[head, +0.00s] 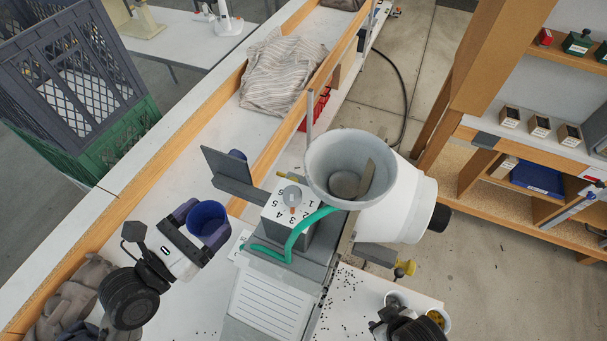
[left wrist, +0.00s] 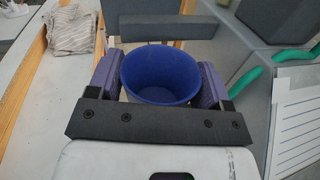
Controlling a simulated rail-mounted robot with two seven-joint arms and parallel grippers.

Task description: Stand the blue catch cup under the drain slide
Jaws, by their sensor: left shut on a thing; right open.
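The blue catch cup (head: 208,218) is held in my left gripper (head: 195,229), left of the press. In the left wrist view the cup (left wrist: 160,74) stands between the two purple fingers (left wrist: 161,85), mouth toward the camera; its lower part is hidden. A grey flat arm with a raised plate (head: 226,172) juts left from the press, beyond the cup; I cannot tell whether this is the drain slide. In the left wrist view a grey piece (left wrist: 168,27) lies just beyond the cup. My right gripper (head: 398,322) is open at the bottom edge, partly cut off.
The press carries a grey hopper (head: 345,165), a numbered block (head: 291,205) and a green hose (head: 296,236). Small dark bits lie scattered on the white table. A striped cloth (head: 283,73) and crate (head: 75,80) lie farther off.

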